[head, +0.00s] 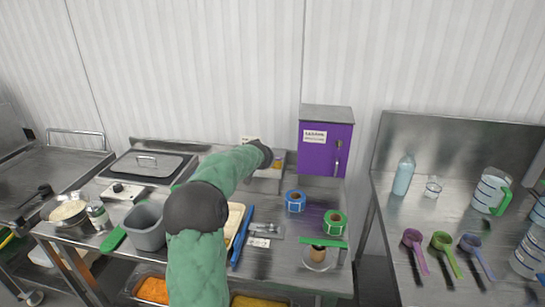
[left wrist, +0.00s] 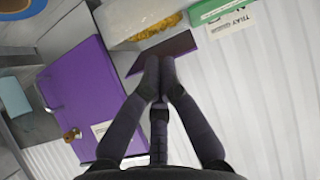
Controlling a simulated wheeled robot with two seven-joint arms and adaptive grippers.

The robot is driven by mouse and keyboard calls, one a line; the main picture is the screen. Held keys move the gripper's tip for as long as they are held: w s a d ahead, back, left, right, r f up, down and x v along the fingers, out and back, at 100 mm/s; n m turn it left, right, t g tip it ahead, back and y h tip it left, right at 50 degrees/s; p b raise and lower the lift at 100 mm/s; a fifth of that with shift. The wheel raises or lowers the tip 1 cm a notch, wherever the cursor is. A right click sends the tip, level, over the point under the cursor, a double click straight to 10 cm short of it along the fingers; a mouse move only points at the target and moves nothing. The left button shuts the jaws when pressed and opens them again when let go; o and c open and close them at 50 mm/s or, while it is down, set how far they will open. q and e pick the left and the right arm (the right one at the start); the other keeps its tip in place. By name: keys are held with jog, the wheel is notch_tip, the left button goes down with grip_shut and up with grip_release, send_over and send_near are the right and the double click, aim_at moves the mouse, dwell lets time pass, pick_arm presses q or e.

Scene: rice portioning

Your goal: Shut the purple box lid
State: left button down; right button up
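The purple box (head: 318,155) stands upright at the back of the middle counter, with a white label and a scoop on its front. Its grey top (head: 327,113) looks flat in the head view. In the left wrist view, the purple box (left wrist: 85,95) fills the left side. A dark purple panel (left wrist: 172,50) shows just beyond my fingertips; I cannot tell whether it is the lid. My left gripper (left wrist: 158,72) has its fingertips together near that panel's lower edge. In the head view, my arm hides its fingers, left of the box. My right gripper is out of view.
A container with yellow contents (left wrist: 150,28) and a green box (left wrist: 215,8) are beyond the gripper. A blue-labelled roll (head: 295,201) and green-labelled roll (head: 334,222) stand before the purple box. A grey bin (head: 146,228) is at left.

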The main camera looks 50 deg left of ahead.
pick_arm(q)
jog(key=f+b, duration=0.2)
jog(key=f, duration=0.1)
jog(key=shift+s+d, duration=0.15)
jog(key=shift+s, duration=0.05)
dwell(0.7)
notch_tip(320, 180, up, 6)
jog(key=p, duration=0.4)
jog(key=s+d+f+b, duration=0.3)
jog(key=s+d+f, duration=0.2)
jog(key=s+f, duration=0.1)
jog(key=shift+f, duration=0.35)
jog(key=shift+f, duration=0.1)
